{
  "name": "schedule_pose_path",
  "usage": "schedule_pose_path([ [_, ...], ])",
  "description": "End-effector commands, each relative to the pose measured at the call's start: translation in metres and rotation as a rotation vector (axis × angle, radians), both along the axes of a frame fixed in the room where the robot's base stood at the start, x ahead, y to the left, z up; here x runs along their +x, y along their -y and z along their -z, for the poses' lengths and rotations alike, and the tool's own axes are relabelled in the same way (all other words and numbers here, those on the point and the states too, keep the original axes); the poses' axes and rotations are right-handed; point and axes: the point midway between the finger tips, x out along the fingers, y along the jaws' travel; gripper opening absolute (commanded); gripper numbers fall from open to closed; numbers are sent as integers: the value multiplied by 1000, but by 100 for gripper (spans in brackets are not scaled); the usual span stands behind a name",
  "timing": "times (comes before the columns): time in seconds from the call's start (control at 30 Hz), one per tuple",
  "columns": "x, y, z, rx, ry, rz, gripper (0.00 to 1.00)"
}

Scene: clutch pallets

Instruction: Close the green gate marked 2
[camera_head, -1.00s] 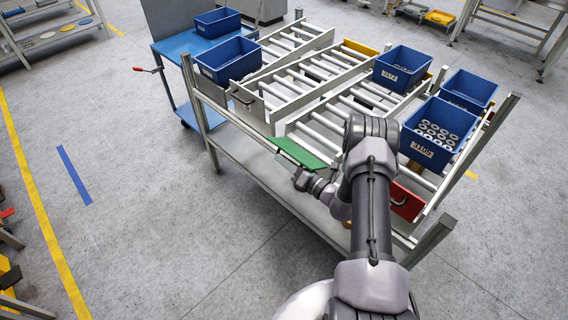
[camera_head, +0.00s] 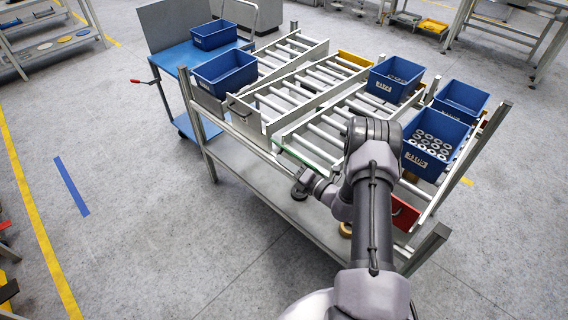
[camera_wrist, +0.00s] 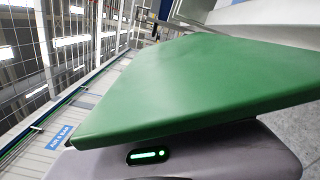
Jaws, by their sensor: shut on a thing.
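The green gate (camera_head: 297,156) is at the front end of the middle roller lane. In the head view it shows only as a thin green edge, nearly edge-on. In the wrist view its broad green face (camera_wrist: 200,80) fills the middle of the picture, close to the camera. My gripper (camera_head: 303,184) is at the gate, at the front of the rack, and is shut on it. The fingertips are hidden in the wrist view and small in the head view. No number 2 is readable on the gate.
A red gate (camera_head: 404,214) is at the right lane, partly behind my arm. A grey gate with a handle (camera_head: 241,109) stands at the left lane. Blue bins (camera_head: 225,73) stand on the rack and on a blue cart (camera_head: 173,61).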

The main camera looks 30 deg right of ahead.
Motion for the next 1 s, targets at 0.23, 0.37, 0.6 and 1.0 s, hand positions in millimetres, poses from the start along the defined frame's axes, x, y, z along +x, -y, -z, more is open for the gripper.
schedule_pose_path([
  [0.23,0,0,0,0,1,0,0],
  [0.37,0,0,0,0,1,0,31],
  [0.6,0,0,0,0,0,0,33],
  [1.0,-7,-18,64,-420,152,-1,33],
])
